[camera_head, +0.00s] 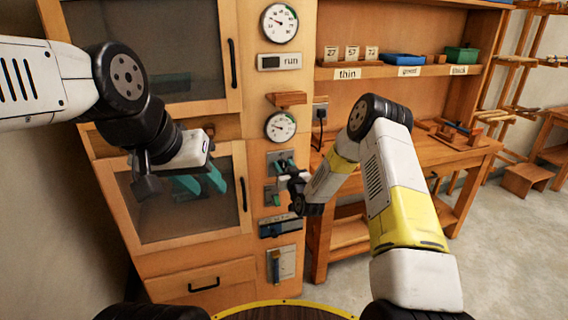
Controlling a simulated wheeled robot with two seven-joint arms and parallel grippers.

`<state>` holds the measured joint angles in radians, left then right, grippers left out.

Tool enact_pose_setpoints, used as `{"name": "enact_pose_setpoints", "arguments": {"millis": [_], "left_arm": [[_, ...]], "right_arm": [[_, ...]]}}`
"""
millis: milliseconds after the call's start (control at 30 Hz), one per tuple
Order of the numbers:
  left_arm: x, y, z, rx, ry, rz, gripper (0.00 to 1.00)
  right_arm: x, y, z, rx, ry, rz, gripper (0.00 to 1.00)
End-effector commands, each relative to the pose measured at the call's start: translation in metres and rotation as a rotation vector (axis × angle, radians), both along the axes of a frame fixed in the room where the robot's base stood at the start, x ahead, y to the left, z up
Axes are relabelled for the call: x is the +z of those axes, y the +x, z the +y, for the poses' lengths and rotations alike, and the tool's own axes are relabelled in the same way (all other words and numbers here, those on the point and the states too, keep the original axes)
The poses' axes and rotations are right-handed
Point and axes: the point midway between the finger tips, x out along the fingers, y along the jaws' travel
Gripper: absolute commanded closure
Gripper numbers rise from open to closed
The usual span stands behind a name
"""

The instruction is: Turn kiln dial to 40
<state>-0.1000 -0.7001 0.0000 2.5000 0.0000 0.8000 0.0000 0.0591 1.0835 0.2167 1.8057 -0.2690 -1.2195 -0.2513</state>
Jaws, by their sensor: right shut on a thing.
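The kiln (247,100) is a tall wooden cabinet with glass doors and a narrow control column. My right gripper (283,168), with teal fingers, is at a grey plate on that column below the lower gauge. It is shut on what seems to be the kiln dial, which the fingers hide, so its setting cannot be read. The upper round gauge (280,22) and lower round gauge (280,126) face me; their numbers are too small to read. My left gripper (201,182) is open and empty in front of the lower glass door.
Below the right gripper are a dark slider box (280,227) and a lever plate (281,265). A wooden workbench (440,155) with shelves stands right. A drawer (200,280) is lower left.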

Motion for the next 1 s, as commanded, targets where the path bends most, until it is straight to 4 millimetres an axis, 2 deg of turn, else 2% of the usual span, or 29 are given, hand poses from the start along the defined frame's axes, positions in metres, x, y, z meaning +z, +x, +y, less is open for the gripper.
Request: {"name": "enact_pose_setpoints", "arguments": {"millis": [367,1000], "left_arm": [[0.0,0.0,0.0,0.0,0.0,0.0,0.64],[0.0,0.0,0.0,0.0,0.0,0.0,0.64]], "right_arm": [[-0.0015,0.0006,-0.0032,-0.002,0.199,0.067,1.0],[-0.0046,0.0022,-0.008,-0.002,0.751,0.246,1.0]]}}
